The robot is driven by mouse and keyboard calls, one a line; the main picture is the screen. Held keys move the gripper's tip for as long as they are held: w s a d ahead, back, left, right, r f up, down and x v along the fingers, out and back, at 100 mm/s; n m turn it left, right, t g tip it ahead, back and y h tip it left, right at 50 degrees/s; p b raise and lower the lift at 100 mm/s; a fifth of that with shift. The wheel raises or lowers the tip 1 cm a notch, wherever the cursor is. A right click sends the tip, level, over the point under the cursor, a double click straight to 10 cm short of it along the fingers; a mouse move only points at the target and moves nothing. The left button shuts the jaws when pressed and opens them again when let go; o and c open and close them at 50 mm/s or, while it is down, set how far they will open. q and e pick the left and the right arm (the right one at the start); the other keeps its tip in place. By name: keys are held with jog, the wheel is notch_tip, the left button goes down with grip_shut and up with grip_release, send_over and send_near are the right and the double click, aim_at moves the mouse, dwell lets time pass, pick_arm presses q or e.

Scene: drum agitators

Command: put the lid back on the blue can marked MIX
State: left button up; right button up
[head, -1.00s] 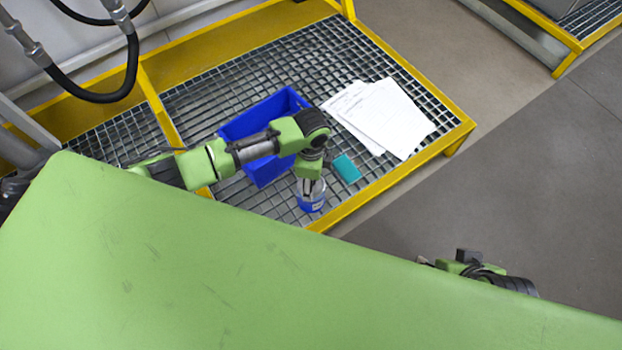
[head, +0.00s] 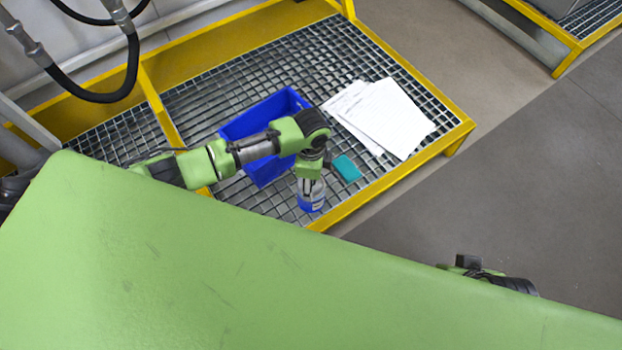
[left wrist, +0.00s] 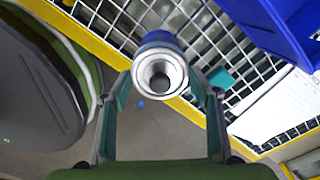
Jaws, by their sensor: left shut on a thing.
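The blue can (head: 311,204) stands on the grating near its front edge. It has a pale label whose text is too small to read. My left gripper (head: 311,189) is right above it, pointing down. In the left wrist view the can's blue side (left wrist: 158,38) shows behind a round silver lid (left wrist: 146,64) with a dark centre. My left gripper (left wrist: 159,84) is shut on this lid, a teal pad on either side. Whether the lid is seated on the rim or just above it I cannot tell. Of my right arm only a part shows; its fingers are hidden.
A blue bin (head: 264,177) stands behind my left arm, close to the can. A teal block (head: 347,168) and white papers (head: 392,118) lie on the grating to the right. The yellow frame edge (head: 385,181) runs close to the can. Black hoses (head: 108,97) hang at the upper left.

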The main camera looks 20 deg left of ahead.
pick_arm(q)
jog(key=shift+f+p, duration=0.15)
jog(key=shift+p, duration=0.5)
dwell(0.9)
dwell(0.4)
jog(key=o, duration=1.5)
jog(key=shift+c, duration=0.2)
